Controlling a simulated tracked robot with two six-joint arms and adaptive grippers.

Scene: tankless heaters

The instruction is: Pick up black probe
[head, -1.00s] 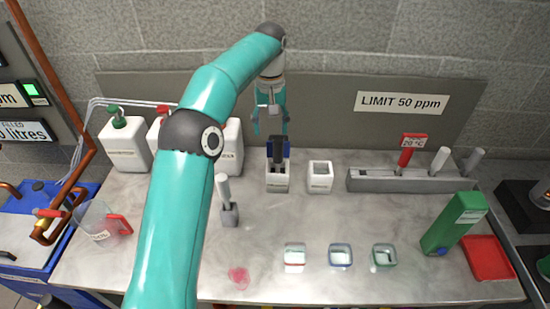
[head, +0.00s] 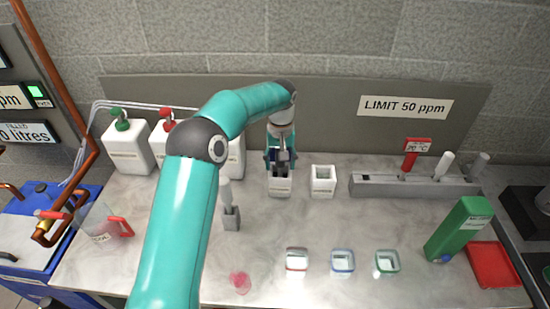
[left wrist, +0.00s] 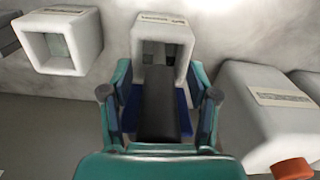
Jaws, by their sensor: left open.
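The black probe (left wrist: 165,105) stands in a white holder (left wrist: 163,35), its lower end inside the holder's square opening. In the head view the probe is mostly hidden by my gripper, above the same white holder (head: 280,187). My left gripper (left wrist: 160,94) is open, with one finger on each side of the probe and visible gaps between. It also shows in the head view (head: 281,160), just above the holder. Blue parts (left wrist: 182,110) show beside the probe. My right gripper is not in view.
An empty-looking white holder (head: 323,181) stands just right. White bottles (head: 128,147) stand at left, and a grey stand with a pale handle (head: 231,215) is nearer. A grey rack (head: 415,187) is at right. Small square cups (head: 342,261) sit in front.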

